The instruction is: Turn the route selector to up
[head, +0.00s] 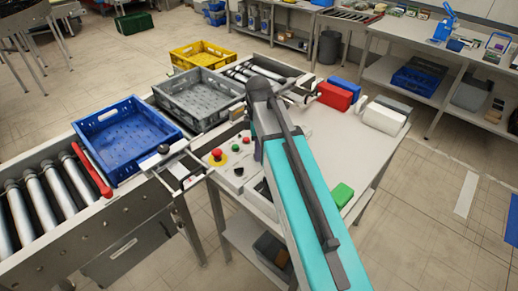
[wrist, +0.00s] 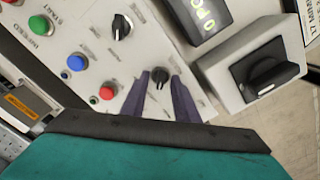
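A grey control panel (wrist: 95,40) fills the upper left of the wrist view. A small black selector knob (wrist: 159,76) sits on it, its pointer roughly upward in the picture. My gripper (wrist: 161,82) is open, with one dark purple finger on each side of this knob and a gap showing on both sides. A second black selector knob (wrist: 121,26) is above and to the left. I cannot read which knob is the route selector. In the head view the panel (head: 228,172) is beside my arm, which hides most of my gripper.
Green (wrist: 39,24), blue (wrist: 77,63) and red (wrist: 107,92) buttons are left of the knob. A large black rotary switch (wrist: 264,75) on a raised box is to the right. In the head view, a blue crate (head: 125,135) and a grey crate (head: 197,97) stand on the conveyor.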

